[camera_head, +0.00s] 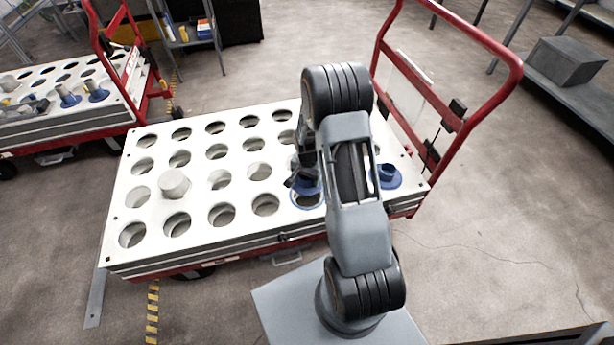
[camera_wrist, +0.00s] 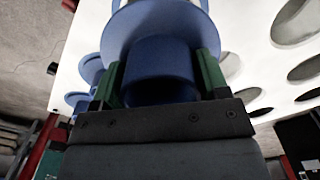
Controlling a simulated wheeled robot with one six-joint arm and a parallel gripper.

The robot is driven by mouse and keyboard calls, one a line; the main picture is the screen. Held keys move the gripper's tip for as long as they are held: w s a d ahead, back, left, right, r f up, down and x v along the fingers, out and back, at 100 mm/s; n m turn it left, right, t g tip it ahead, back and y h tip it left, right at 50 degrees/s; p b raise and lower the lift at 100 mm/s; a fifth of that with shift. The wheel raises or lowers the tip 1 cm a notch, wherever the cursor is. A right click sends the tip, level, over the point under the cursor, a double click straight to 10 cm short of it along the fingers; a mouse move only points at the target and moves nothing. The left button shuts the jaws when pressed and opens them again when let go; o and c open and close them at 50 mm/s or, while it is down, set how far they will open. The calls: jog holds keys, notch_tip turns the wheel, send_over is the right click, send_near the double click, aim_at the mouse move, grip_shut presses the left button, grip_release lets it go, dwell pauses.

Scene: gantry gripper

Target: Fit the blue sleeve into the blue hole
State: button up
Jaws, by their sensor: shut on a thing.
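The blue sleeve (camera_wrist: 160,62), a cylinder with a wide flange, is between the green-sided fingers of my gripper (camera_wrist: 160,78) in the wrist view. The gripper is shut on it. In the head view my gripper (camera_head: 304,178) is over the front right part of the white perforated board (camera_head: 190,245), partly hidden by my arm. A blue-rimmed hole (camera_head: 308,204) shows just below the gripper there. The sleeve's lower end is hidden, so I cannot tell whether it is in the hole.
Another blue flanged piece (camera_head: 389,177) sits at the board's right edge. A grey-white cylinder (camera_head: 174,184) stands in the board on the left. A red cart handle (camera_head: 478,95) rises at the right. A second cart (camera_head: 65,100) with blue pieces stands at the far left.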

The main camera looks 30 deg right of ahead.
jog(key=shift+f+b, duration=1.7)
jog(key=shift+f, duration=0.8)
jog(key=shift+f+b, duration=1.25)
jog(key=shift+f, duration=0.4)
jog(key=o, duration=1.1)
notch_tip(320, 180, up, 14)
jog(key=p, duration=0.4)
jog(key=shift+f, duration=0.1)
notch_tip(320, 180, up, 15)
jog(key=s+a+n+t+p, duration=0.1)
jog(key=s+a+n+p, duration=0.15)
jog(key=p, duration=0.55)
notch_tip(320, 180, up, 12)
jog(key=n+p, duration=0.2)
jog(key=p, duration=0.4)
send_over(307, 190)
jog(key=s+a, duration=0.3)
jog(key=a, duration=0.1)
jog(key=s+a+r+n+t+p, duration=0.1)
jog(key=s+r+p, duration=0.2)
jog(key=r, duration=0.2)
jog(key=s+a+r+n+p, duration=0.1)
jog(key=s+r+n+p, duration=0.1)
jog(key=r, duration=0.4)
jog(key=s+a+r+n+t+p, duration=0.1)
jog(key=s+a+r+n+p, duration=0.1)
jog(key=s+r+p, duration=0.2)
jog(key=shift+s+a+r+t+p, duration=0.1)
jog(key=shift+s+r+t+p, duration=0.2)
jog(key=shift+r+p, duration=0.35)
